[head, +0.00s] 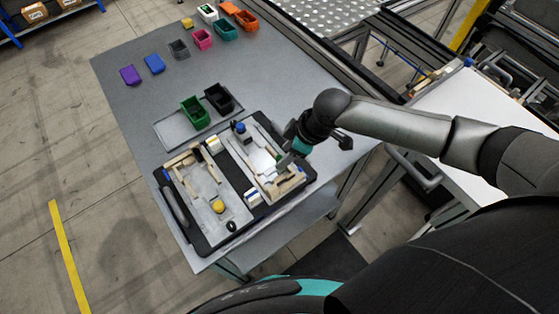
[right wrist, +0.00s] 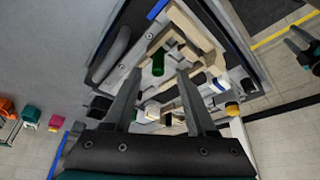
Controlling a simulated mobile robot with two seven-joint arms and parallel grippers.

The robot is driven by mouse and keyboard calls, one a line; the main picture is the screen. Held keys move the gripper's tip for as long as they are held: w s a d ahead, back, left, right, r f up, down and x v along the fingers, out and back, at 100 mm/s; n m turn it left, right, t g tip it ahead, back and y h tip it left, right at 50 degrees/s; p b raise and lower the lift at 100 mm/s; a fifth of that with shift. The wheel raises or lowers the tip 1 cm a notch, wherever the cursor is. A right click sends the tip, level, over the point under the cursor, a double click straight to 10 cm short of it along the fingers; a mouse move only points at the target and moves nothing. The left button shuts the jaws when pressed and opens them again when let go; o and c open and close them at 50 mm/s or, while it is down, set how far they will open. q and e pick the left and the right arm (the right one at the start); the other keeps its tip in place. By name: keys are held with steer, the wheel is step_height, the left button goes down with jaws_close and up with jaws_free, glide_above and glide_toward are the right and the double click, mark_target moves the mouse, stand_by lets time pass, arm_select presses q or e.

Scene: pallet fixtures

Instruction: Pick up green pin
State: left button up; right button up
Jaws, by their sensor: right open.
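A green pin (right wrist: 158,62) stands in the pallet fixture in the right wrist view, close to the pale blocks. It shows between the fingers of my right gripper (right wrist: 160,74), farther off than the fingertips; I cannot tell the exact gap. The right gripper is open and empty. In the head view the right gripper (head: 285,160) is over the right part of the black-framed fixture (head: 238,178), and I cannot make out the pin there. A black and teal part at the right edge of the right wrist view looks like my left gripper (right wrist: 300,48); its jaws are unclear.
The fixture holds pale blocks, a yellow piece (head: 217,206) and a blue piece (head: 240,127). Behind it are a green bin (head: 194,112) and a black bin (head: 219,98). Several coloured bins line the far table edge.

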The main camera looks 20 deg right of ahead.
mark_target(280, 158)
steer(key=shift+w+x, duration=0.2)
steer(key=shift+x, duration=1.7)
jaws_close()
steer(key=shift+r, duration=0.1)
